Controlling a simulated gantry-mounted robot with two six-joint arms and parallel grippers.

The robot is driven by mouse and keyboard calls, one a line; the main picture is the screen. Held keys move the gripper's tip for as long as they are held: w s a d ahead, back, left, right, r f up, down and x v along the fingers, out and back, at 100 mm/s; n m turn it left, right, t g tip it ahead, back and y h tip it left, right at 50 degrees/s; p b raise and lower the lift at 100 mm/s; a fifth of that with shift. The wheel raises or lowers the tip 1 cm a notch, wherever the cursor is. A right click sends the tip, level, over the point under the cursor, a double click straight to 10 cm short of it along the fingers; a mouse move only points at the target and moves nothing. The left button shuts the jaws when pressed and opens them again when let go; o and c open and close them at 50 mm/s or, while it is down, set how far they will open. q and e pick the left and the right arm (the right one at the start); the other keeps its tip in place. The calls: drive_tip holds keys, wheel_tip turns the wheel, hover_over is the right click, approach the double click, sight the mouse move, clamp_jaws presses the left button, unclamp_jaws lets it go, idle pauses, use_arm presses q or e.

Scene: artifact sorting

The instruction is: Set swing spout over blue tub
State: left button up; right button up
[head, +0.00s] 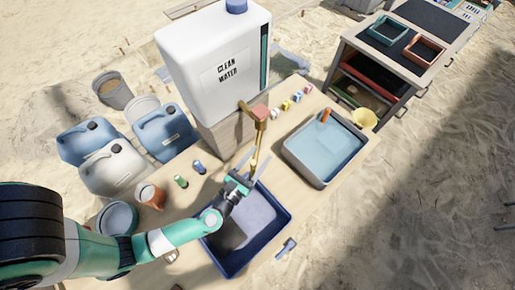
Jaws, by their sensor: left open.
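The brass swing spout (259,136) comes off the front of a large white tank labelled CLEAN WATER (215,75) and hangs down. Its lower end is between or just behind my left gripper's fingers. My left gripper (254,166) is open around the spout's lower part; I cannot tell whether a finger touches it. The dark blue tub (283,232) stands on the table below my left gripper, with a dark patch inside it. The spout's end appears near this tub's far edge, partly hidden by the gripper. My right gripper is not in view.
A grey tub (291,158) with light blue contents and an orange object stands to the right. Blue and white jerrycans (115,170), an orange cup (150,195) and small bottles are on the left. A blue-handled brush (286,248) lies near the front edge. Drawers (375,80) stand at upper right.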

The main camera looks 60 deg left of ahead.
use_arm(q)
drive_tip(key=v, duration=1.1)
drive_tip(key=shift+s, duration=0.25)
drive_tip(key=shift+d, duration=0.1)
